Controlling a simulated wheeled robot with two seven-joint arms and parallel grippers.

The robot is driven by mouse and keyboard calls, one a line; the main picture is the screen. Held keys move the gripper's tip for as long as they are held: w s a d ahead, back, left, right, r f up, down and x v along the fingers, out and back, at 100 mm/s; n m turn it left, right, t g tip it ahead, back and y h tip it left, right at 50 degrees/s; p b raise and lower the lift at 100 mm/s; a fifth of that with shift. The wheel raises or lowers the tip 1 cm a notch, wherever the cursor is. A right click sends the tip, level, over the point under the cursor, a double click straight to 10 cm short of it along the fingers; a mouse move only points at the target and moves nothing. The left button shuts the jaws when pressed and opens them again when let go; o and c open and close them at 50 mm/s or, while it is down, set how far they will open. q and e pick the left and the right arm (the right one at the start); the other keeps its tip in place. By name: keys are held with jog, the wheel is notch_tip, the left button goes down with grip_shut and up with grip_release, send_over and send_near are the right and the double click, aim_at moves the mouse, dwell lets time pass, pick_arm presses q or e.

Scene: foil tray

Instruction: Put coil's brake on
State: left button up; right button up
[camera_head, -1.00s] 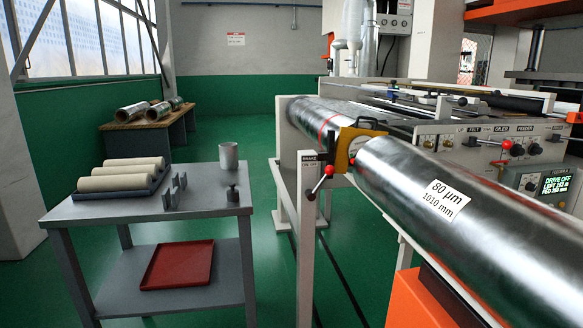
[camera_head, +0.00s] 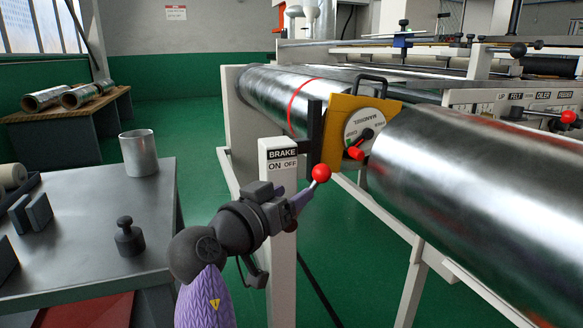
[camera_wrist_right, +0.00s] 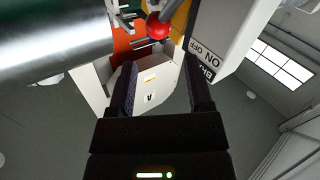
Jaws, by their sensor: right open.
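The brake post (camera_head: 280,185) is white, with a BRAKE ON OFF plate (camera_head: 282,160). Its lever ends in a red ball (camera_head: 321,173), to the right of the post on the OFF side. My right gripper (camera_head: 302,198) is in front of the post, just below and left of the ball. In the right wrist view the gripper (camera_wrist_right: 160,70) has its fingers apart with nothing between them. The red ball (camera_wrist_right: 157,27) lies beyond the fingertips there. The foil coil (camera_head: 480,190) is a large shiny roll behind and right of the lever. My left gripper is out of view.
A yellow mandrel plate (camera_head: 387,106) with a red-tipped handle (camera_head: 356,153) stands close behind the lever. A grey table (camera_head: 85,230) at left holds a metal cup (camera_head: 139,152) and a small dark weight (camera_head: 129,238). Green floor shows between table and machine.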

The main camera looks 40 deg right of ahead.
aim_at(316, 178)
jog(key=b+x, duration=0.2)
jog(key=x, duration=0.7)
jog(key=shift+s+b, duration=0.1)
jog(key=shift+b, duration=0.2)
jog(key=shift+d+r, duration=0.1)
jog(key=shift+d, duration=0.4)
jog(key=shift+c, duration=0.7)
jog(key=c, duration=0.7)
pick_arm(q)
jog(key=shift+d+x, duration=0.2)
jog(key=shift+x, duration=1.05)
pick_arm(e)
grip_shut()
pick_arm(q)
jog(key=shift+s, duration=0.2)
